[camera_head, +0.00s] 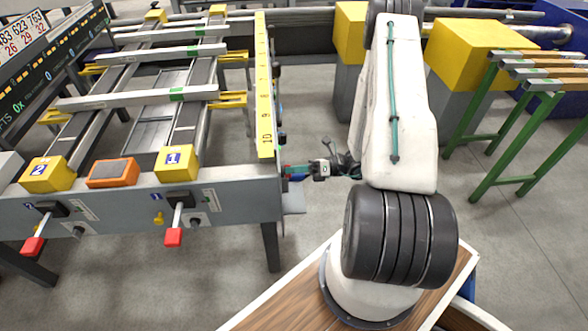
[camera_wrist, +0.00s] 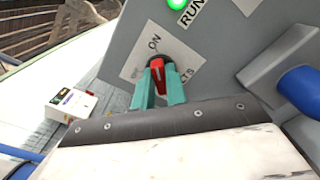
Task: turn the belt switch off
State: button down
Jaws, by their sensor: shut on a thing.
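The belt switch (camera_wrist: 157,68) is a small red handle with a dark part, on a pale label plate on a grey panel in the wrist view. It lies roughly upright there, with the word ON just above it and part of a word ending in "TS" to its right. My gripper (camera_wrist: 159,86) has two teal fingers, one on each side of the red handle, and is shut on it. In the head view my gripper (camera_head: 291,172) is at the right end face of the runout table (camera_head: 240,192); the switch is hidden there.
A lit green lamp (camera_wrist: 176,3) with a RUN label is above the switch. A blue knob (camera_wrist: 302,88) on a grey block is close on the right. Two red-ended levers (camera_head: 174,236) stick out of the table's front.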

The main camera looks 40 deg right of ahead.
jog(key=shift+s+a+n, duration=0.1)
jog(key=shift+s+n, duration=0.05)
jog(key=shift+n, duration=4.2)
jog(key=shift+s+n, duration=0.15)
jog(key=shift+n, duration=4.2)
jog(key=c, duration=1.4)
grip_release()
jog(key=shift+c, duration=0.2)
jog(key=v, duration=0.7)
jog(key=shift+s+d, duration=0.25)
jog(key=shift+d, duration=0.05)
